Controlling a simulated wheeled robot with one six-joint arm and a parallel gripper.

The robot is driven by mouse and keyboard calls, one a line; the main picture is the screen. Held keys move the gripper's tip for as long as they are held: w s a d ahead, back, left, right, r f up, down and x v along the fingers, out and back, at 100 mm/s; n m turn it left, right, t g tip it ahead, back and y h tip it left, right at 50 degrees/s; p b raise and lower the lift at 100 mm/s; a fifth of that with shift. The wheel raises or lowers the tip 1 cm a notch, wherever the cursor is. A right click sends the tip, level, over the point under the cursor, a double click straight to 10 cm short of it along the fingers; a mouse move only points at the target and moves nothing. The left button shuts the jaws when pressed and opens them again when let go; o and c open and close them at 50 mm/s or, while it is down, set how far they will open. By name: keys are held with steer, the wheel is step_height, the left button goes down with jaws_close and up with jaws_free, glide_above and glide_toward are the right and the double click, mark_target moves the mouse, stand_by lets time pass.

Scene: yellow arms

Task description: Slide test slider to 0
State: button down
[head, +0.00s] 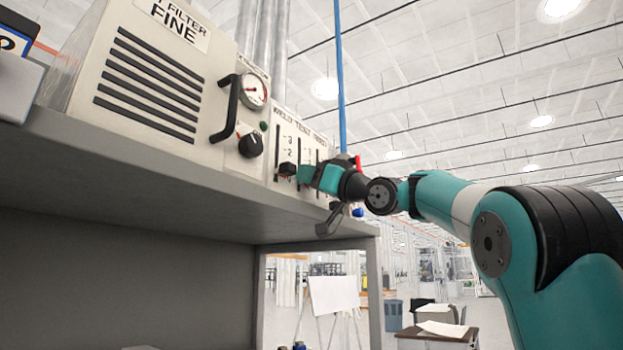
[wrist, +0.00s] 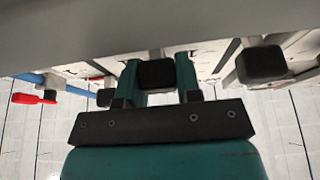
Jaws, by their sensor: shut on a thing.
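The weld test panel (head: 291,131) is a cream panel with vertical slots and numbered marks. A black slider knob (wrist: 157,73) sits between the two teal fingers of my gripper (wrist: 158,84), and they are shut on it. In the head view my gripper (head: 304,174) reaches the lower part of the panel from the right and hides the held knob. A neighbouring black slider knob (head: 287,169) shows just left of it, below the 2 mark. The held slider's own mark cannot be read, nor can I tell which slider name it carries.
Left of the panel are a black rotary knob (head: 251,145), a gauge (head: 253,91), a black handle (head: 232,106) and a vented filter box (head: 145,83). The grey shelf (head: 165,168) runs just below. A red lever (wrist: 34,98) is on the far side.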

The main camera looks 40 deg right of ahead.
steer(key=shift+w+f, duration=0.1)
steer(key=shift+f, duration=0.2)
steer(key=c, duration=0.8)
jaws_free()
steer(key=shift+r, duration=0.1)
steer(key=b+v, duration=0.8)
steer(key=v, duration=0.9)
steer(key=shift+s, duration=0.3)
